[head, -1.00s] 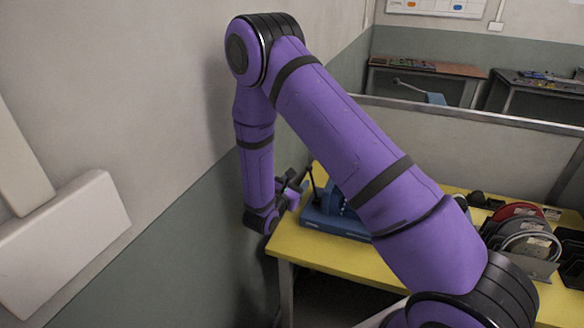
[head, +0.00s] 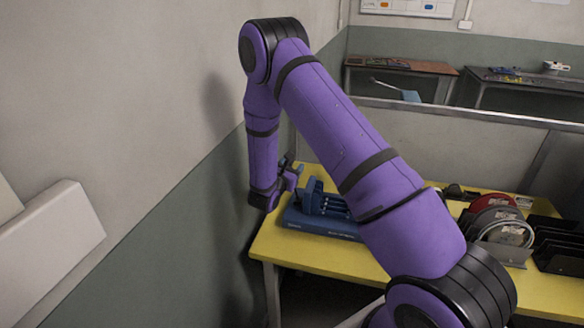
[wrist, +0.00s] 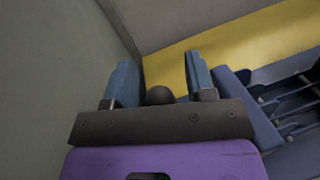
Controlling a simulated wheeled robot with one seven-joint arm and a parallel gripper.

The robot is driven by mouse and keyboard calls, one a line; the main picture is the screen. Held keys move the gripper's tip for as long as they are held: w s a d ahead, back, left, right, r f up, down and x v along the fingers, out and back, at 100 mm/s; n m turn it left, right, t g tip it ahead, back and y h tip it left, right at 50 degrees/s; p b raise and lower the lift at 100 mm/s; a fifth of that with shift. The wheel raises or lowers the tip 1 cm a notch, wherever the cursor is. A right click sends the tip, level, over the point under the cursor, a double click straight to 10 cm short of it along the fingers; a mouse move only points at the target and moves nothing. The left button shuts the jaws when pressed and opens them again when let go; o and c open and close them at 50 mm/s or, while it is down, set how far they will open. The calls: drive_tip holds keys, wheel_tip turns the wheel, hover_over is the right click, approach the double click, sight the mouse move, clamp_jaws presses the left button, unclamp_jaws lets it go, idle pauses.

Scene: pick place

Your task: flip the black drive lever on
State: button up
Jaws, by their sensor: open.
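The blue drive unit (head: 320,229) sits on the left part of the yellow table, with a raised block of several slots. In the wrist view its slotted part (wrist: 280,115) is at the right. A round black knob (wrist: 159,95), which looks like the lever's end, shows between my two blue fingers, partly hidden by the dark gripper body. I cannot tell whether the fingers touch it. My gripper (wrist: 160,75) is open. In the head view my gripper (head: 292,172) is at the unit's left end, and the lever cannot be made out there.
The yellow table (head: 490,285) has a rack (head: 515,252) of round discs and black holders (head: 560,245) at its right. The wall (head: 200,190) is close on the left of my arm. A low partition (head: 430,145) stands behind the table.

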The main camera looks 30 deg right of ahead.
clamp_jaws()
drive_tip(key=shift+s+d+r+m+y, duration=0.15)
drive_tip(key=shift+s+d+m+y, duration=0.15)
drive_tip(key=shift+s+d+m, duration=0.95)
drive_tip(key=shift+w+a, duration=0.2)
drive_tip(key=shift+a, duration=0.05)
unclamp_jaws()
drive_tip(key=v, duration=1)
drive_tip(key=shift+s+a, duration=0.15)
drive_tip(key=shift+a, duration=0.2)
drive_tip(key=shift+r, duration=0.1)
